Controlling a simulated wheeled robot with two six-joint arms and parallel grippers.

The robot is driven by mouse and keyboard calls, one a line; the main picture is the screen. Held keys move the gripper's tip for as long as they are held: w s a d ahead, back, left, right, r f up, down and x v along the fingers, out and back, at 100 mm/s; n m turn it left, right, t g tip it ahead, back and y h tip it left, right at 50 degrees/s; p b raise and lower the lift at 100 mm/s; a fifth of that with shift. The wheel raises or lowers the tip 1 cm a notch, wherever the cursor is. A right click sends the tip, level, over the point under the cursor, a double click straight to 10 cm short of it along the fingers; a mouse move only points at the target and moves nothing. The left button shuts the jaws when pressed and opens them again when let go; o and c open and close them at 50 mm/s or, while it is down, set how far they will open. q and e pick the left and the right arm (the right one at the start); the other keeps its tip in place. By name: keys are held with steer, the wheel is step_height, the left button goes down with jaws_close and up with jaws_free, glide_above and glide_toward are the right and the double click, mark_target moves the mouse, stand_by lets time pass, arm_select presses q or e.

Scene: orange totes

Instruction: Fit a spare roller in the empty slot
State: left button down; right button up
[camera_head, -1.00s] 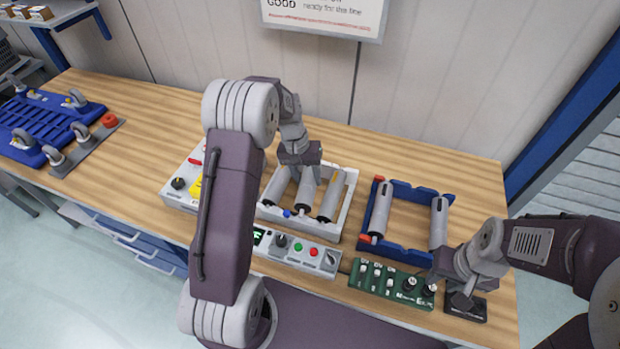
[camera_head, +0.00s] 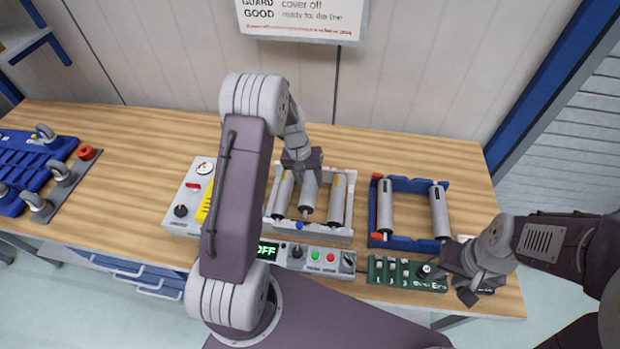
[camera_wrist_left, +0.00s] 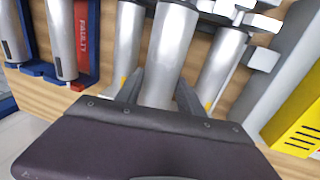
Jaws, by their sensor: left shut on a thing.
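My left gripper (camera_head: 302,172) is shut on the middle grey roller (camera_head: 308,198) in the white tray (camera_head: 325,235). In the left wrist view the roller (camera_wrist_left: 168,55) lies between the fingers. I cannot tell whether it is lifted. Other rollers lie on either side, one at left (camera_head: 282,197) and one at right (camera_head: 337,200). The blue frame (camera_head: 408,244) stands to the right with one roller (camera_head: 385,208) at its left and another (camera_head: 439,212) at its right; the space between is empty. My right gripper (camera_head: 468,290) is by the green panel; its fingers are unclear.
A control box (camera_head: 183,212) with a yellow part stands left of the tray. A button panel (camera_head: 315,257) and a green switch panel (camera_head: 395,272) lie in front. A red "FAULTY" label (camera_wrist_left: 86,35) shows beside the blue frame. A blue caster rack (camera_head: 30,165) is far left.

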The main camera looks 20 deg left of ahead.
arm_select(q)
steer(key=shift+a+f+b, duration=0.15)
steer(key=shift+f+b, duration=0.35)
steer(key=shift+f, duration=0.2)
step_height(320, 180, down, 4)
steer(key=b, duration=0.2)
steer(key=shift+r+b, duration=0.2)
steer(key=shift+b, duration=0.2)
steer(key=shift+f, duration=0.1)
steer(key=shift+f+b, duration=0.65)
steer(key=shift+f, duration=0.1)
steer(key=shift+f, duration=0.2)
